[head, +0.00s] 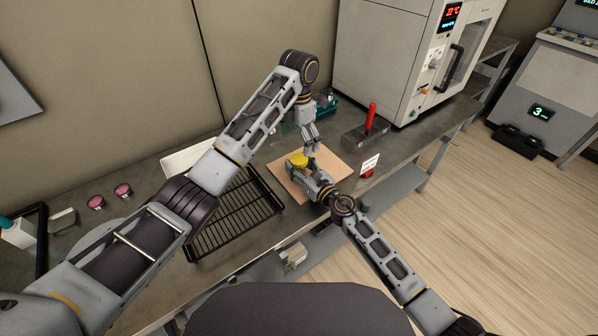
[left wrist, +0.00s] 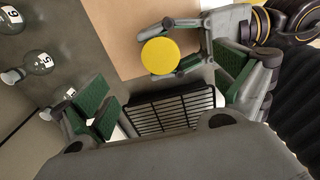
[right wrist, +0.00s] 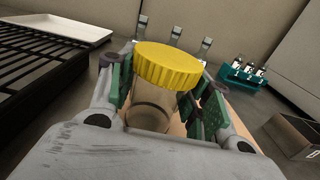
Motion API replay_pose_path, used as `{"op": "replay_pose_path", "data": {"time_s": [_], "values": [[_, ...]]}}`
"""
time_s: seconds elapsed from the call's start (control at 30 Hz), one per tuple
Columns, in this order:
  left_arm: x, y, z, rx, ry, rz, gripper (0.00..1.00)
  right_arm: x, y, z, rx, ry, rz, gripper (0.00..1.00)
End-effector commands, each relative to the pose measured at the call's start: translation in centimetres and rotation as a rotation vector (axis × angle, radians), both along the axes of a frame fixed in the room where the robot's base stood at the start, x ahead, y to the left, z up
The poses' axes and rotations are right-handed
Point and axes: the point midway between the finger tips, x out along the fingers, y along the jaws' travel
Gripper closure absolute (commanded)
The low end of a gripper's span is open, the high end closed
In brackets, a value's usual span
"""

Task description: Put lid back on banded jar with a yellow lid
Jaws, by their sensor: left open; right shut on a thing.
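The yellow lid (head: 298,160) is on top of the clear jar (right wrist: 150,115), over the tan board; it also shows from above in the left wrist view (left wrist: 160,56). In the right wrist view the lid (right wrist: 168,66) covers the jar's mouth; I cannot tell how tightly it sits. A faint band rings the jar's glass. My right gripper (head: 305,174) is shut on the jar, with green pads (right wrist: 165,100) on both sides below the lid. My left gripper (head: 312,146) is open and empty, just above and beside the lid, pointing down.
A tan board (head: 335,160) lies under the jar. A black wire rack (head: 235,215) and white tray (right wrist: 60,28) are to its left. A red-handled tool (head: 371,116) stands behind right. A teal vial rack (right wrist: 243,74) and several glass bottles (left wrist: 40,62) stand behind.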

Motion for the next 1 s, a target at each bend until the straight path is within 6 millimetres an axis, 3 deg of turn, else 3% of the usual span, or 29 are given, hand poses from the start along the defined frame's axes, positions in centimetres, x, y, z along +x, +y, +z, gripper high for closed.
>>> {"op": "replay_pose_path", "data": {"time_s": [0.5,1.0], "values": [[0.0,0.1,4.4,0.003,0.001,0.001,0.02,0.0,0.0,0.0,0.000,0.000,0.000,1.00],[0.0,0.1,5.1,0.001,0.004,0.001,0.02,0.0,0.0,0.0,0.000,0.000,0.000,1.00]]}}
